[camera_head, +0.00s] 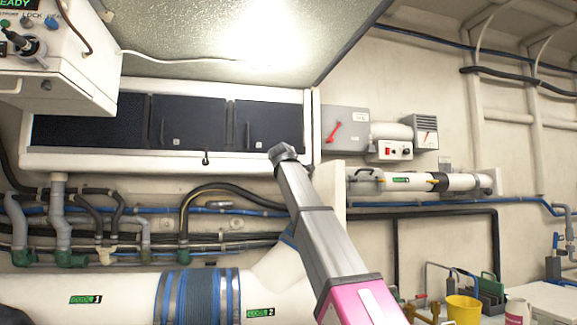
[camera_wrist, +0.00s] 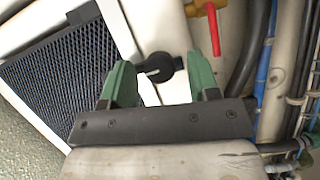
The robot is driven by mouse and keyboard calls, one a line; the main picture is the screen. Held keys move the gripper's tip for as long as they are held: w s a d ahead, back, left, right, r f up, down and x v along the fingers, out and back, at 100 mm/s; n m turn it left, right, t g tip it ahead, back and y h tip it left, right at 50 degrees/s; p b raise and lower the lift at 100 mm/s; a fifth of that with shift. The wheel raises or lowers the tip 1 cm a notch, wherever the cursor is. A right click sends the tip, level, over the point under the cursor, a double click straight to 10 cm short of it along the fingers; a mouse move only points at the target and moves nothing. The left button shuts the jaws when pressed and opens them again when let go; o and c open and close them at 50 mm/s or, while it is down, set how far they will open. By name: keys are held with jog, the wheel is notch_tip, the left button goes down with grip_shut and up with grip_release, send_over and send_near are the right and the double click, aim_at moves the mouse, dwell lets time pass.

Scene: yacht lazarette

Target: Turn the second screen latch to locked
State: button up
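In the wrist view, a black screen latch (camera_wrist: 160,67) with a rounded body and a short pale mark sits on the white frame beside a dark mesh screen (camera_wrist: 60,85). It lies crosswise in the picture. My gripper (camera_wrist: 163,80) is open, with one green finger on each side of the latch and visible gaps between. In the head view, my arm reaches up to the lower right of the screen cabinet (camera_head: 25,150); I cannot make out its fingers there. One small black latch (camera_head: 206,157) hangs under the middle screen; any latch behind my arm is hidden.
A grey box with a red handle (camera_head: 333,131) is right of the cabinet. Hoses and pipes (camera_head: 110,215) run below it. In the wrist view, a red handle (camera_wrist: 213,28) stands near the upper end of the right finger, and hoses (camera_wrist: 265,60) run at right.

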jog(key=shift+s, duration=0.1)
jog(key=s+a, duration=0.1)
jog(key=s, duration=0.9)
jog(key=shift+s+r, duration=0.25)
jog(key=shift+r, duration=0.1)
